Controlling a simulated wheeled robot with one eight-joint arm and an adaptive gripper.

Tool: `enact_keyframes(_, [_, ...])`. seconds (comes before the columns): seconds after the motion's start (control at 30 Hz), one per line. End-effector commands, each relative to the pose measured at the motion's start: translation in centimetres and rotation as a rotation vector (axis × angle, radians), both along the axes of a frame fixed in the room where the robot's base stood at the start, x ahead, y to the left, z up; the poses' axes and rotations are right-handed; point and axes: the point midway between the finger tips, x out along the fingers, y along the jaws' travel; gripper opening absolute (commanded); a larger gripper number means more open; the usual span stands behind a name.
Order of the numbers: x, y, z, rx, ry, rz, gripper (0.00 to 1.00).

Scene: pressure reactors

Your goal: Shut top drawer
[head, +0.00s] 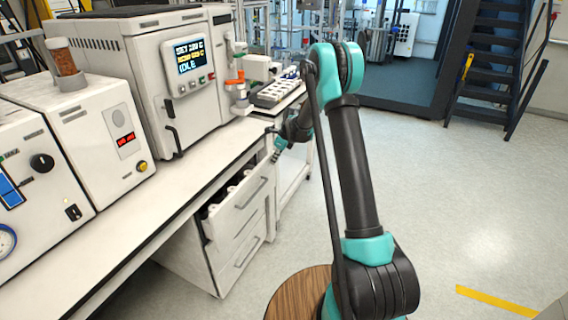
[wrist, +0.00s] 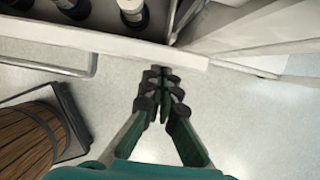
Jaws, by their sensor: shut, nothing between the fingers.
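The top drawer (head: 238,208) of the white under-bench cabinet stands pulled out, with bottles visible inside it. In the wrist view its front panel (wrist: 110,43) runs across the top, with its bar handle (wrist: 50,67) at the left. My gripper (head: 275,158) is at the drawer's far front corner. In the wrist view my gripper (wrist: 160,74) has its fingertips together and empty, just outside the front panel near its right end. I cannot tell whether the fingertips touch the panel.
A lower drawer (head: 243,262) sits closed beneath. The white bench top (head: 190,170) carries several instruments above. A white-framed table (head: 290,150) stands beyond the cabinet. A round wooden surface (head: 297,295) is at the bottom. The floor (head: 470,200) to the right is clear.

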Motion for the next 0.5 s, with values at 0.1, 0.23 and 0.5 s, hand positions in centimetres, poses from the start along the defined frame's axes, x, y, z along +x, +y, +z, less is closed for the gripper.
enact_keyframes(0.1, [0.7, 1.2, 0.0, 0.000, 0.000, 0.002, 0.00])
enact_keyframes(0.23, [1.1, 1.9, 0.0, 0.000, 0.001, 0.000, 0.00])
enact_keyframes(0.5, [1.4, 2.4, 0.0, 0.000, 0.000, 0.000, 0.00])
